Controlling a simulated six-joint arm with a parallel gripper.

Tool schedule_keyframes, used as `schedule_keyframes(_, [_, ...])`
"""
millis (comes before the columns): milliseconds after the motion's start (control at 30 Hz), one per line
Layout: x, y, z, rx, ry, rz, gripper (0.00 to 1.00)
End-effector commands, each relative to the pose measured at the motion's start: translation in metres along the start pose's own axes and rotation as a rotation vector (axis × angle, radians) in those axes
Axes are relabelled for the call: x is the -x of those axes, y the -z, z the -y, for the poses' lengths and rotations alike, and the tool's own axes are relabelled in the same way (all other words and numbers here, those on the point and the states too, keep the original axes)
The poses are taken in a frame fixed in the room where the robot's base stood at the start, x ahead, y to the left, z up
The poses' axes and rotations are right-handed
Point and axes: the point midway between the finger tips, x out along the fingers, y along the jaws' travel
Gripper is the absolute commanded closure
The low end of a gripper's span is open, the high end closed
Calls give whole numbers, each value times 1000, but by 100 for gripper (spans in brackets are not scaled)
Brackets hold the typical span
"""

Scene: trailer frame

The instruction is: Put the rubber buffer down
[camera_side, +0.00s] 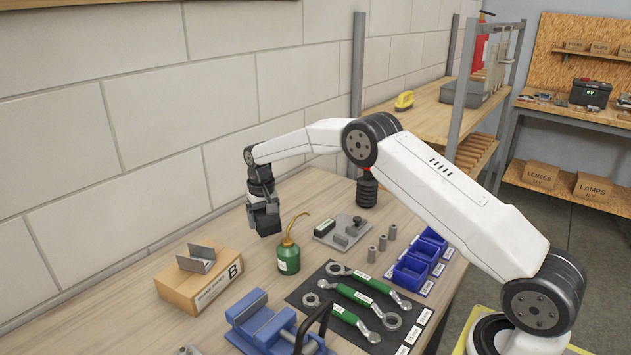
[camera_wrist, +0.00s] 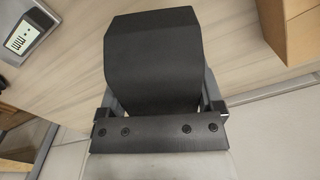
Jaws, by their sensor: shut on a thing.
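The rubber buffer is a black block with bevelled corners (camera_wrist: 155,65). It fills the middle of the wrist view. My gripper (camera_wrist: 160,104) is shut on it, with a grey finger showing at each side. In the side view my gripper (camera_side: 264,207) points down over the wooden bench (camera_side: 120,295), near the wall, with the black buffer (camera_side: 267,224) below it. The buffer's lower end is very close to the bench top; I cannot tell whether it touches.
A green oil can (camera_side: 288,258) with a thin spout stands close by at the right. A cardboard box (camera_side: 199,282) with a metal bracket lies nearer. A grey plate (camera_side: 342,232) and a black ribbed piece (camera_side: 367,190) are farther right. Bare bench lies left of my gripper.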

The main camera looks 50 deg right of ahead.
Motion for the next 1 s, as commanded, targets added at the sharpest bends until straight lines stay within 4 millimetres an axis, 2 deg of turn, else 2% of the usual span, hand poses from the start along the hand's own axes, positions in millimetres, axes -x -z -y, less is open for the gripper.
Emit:
schedule_keyframes(200, [-26, 1, 0, -1, 0, -3, 94])
schedule_keyframes(533, [-35, 1, 0, -1, 0, -3, 94])
schedule_keyframes(800, [-62, 0, 0, -1, 0, -3, 94])
schedule_keyframes(1000, [-68, 1, 0, -2, 1, -6, 94])
